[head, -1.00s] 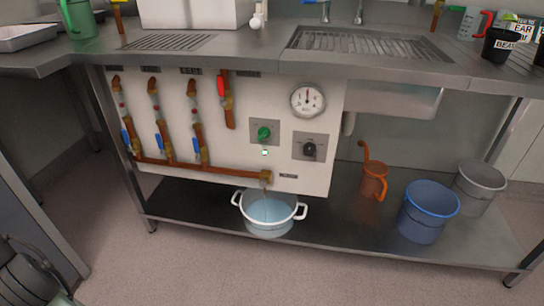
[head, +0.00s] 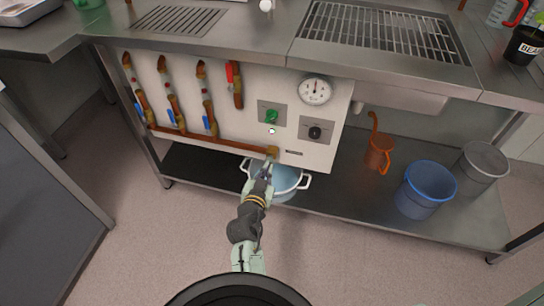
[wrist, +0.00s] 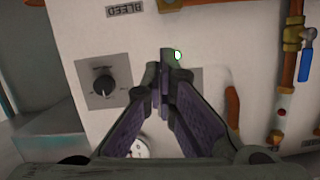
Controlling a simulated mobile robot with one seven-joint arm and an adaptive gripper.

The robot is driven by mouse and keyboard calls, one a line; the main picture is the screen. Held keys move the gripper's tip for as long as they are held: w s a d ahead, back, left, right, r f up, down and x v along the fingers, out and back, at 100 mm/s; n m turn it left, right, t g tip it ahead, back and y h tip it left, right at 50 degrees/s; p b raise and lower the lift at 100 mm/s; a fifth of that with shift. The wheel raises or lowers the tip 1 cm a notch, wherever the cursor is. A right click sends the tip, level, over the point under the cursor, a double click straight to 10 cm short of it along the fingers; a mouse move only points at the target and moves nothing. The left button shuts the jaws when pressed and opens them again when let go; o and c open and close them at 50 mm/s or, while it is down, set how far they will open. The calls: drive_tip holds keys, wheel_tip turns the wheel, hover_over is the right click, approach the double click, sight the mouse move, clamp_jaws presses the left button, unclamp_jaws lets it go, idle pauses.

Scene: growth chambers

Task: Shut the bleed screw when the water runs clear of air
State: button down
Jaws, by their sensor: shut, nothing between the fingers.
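The bleed outlet, a brass fitting (head: 271,151) at the right end of the copper pipe, sits low on the white panel. Its BLEED label (wrist: 124,9) is upside down in the wrist view, beside the brass edge (wrist: 170,4). A screw cannot be made out on it. My gripper (head: 267,168) is shut and empty, just in front of or below the fitting in the head view; contact cannot be told. In the wrist view my gripper (wrist: 166,65) covers the middle of the panel. The white pot (head: 285,180) holds bluish water below, partly hidden by my arm. Any stream is hidden.
The panel carries a green knob (head: 271,116), a small pale light (head: 271,131), a black dial (head: 315,132), a gauge (head: 315,90) and blue-handled valves (head: 210,123).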

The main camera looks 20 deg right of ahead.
drive_tip(key=p, duration=0.2)
hover_over(272, 160)
drive_tip(key=s, duration=0.3)
drive_tip(key=f, duration=0.5)
drive_tip(key=shift+w+a+f+b, duration=0.1)
drive_tip(key=shift+w+a+b, duration=0.15)
drive_tip(key=shift+a+b, duration=0.1)
drive_tip(key=shift+f, duration=0.45)
